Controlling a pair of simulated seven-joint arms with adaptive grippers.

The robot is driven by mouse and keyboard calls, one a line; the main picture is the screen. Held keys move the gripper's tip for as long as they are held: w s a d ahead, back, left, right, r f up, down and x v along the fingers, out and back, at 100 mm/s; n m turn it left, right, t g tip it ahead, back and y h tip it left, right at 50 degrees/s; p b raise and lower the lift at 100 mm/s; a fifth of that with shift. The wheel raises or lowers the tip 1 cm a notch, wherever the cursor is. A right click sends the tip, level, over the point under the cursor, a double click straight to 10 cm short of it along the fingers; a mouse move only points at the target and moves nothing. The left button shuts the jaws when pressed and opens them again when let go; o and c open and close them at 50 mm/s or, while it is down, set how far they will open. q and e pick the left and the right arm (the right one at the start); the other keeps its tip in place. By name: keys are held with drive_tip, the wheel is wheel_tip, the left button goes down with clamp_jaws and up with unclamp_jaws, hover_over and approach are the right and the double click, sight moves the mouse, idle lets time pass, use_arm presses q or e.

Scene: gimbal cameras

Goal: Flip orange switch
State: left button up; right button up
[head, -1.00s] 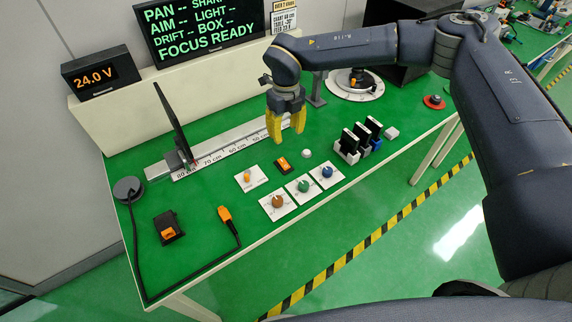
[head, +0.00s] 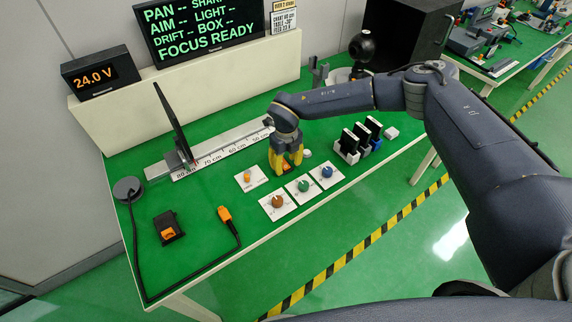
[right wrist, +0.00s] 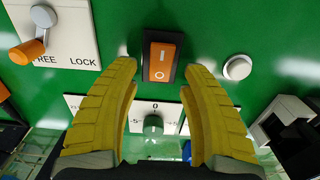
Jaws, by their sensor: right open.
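The orange switch (right wrist: 162,62) is a rocker in a black frame on the green bench top, marked with a line and a circle. In the right wrist view it lies just beyond and between the fingertips. My right gripper (right wrist: 165,72) is open, with its yellow fingers spread to either side of the switch; I cannot tell whether they touch the bench. In the head view the right gripper (head: 286,170) is low over the switch (head: 286,167), which is mostly hidden by the fingers. My left gripper is not in view.
A FREE/LOCK lever plate (head: 251,179) is left of the switch. Three knob plates, including the green knob (head: 303,186), lie in front. A white button (right wrist: 237,67) is close on the right. A rack of black slides (head: 357,141) stands farther right.

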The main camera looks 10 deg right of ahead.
drive_tip(key=shift+f, duration=0.4)
clamp_jaws()
idle(0.4)
